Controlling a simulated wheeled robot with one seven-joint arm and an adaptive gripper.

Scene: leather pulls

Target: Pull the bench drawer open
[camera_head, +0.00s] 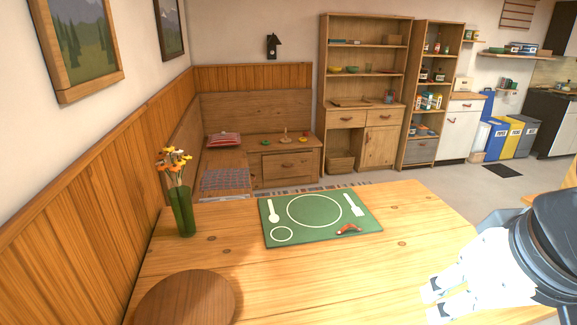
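The wooden corner bench (309,146) stands against the back wall, beyond the table. Its drawer (273,168) is in the front of the bench and looks closed, with a small brown pull (287,165) in the middle. My gripper (431,303) is at the lower right over the near table, far from the drawer. Its two white fingers look apart, with nothing seen between them.
The wooden table (400,260) lies between me and the bench. It bears a green placemat (270,233) with a red-brown item (349,229), a flower vase (183,212) and a round brown board (185,300). Grey floor (455,178) is open beyond the table's right side.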

